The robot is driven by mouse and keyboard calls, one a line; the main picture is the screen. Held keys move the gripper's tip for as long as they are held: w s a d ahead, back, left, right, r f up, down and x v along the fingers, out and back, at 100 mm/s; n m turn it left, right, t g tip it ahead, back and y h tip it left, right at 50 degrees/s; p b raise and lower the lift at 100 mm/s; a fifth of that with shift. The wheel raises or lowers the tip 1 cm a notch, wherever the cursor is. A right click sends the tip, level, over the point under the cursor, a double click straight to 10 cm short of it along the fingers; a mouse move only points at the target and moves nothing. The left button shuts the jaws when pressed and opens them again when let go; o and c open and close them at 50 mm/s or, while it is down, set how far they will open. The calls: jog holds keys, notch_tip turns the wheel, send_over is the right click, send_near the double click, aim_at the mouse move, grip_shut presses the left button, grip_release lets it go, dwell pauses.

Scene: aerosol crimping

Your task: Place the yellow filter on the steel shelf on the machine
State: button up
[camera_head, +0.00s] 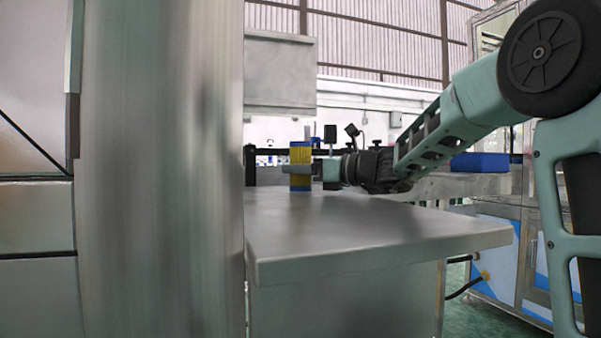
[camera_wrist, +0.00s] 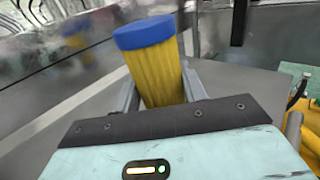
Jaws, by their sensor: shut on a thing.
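The yellow filter (camera_head: 300,168) is an upright yellow cylinder with ribbed sides, and its blue cap (camera_wrist: 144,32) shows in the wrist view. My gripper (camera_head: 303,170) is shut on the filter's middle, reaching in from the right. In the wrist view the filter (camera_wrist: 160,75) stands between the two fingers. The steel shelf (camera_head: 370,225) is a flat grey plate on the machine, and the filter is over its far left part. The filter's lower end appears at or close to the shelf surface; I cannot tell whether they touch.
A tall steel column (camera_head: 160,170) blocks the left of the head view. A steel box (camera_head: 280,72) hangs above the shelf. A blue object (camera_head: 480,162) lies on a surface behind at right. The front and right of the shelf are clear.

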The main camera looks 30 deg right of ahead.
jog(key=shift+f, duration=0.15)
jog(key=o, duration=1)
jog(key=shift+r, duration=0.2)
jog(key=shift+s+d, duration=0.2)
jog(key=shift+s, duration=0.1)
jog(key=p+v, duration=0.3)
jog(key=v, duration=0.8)
jog(key=shift+s+d+f, duration=0.1)
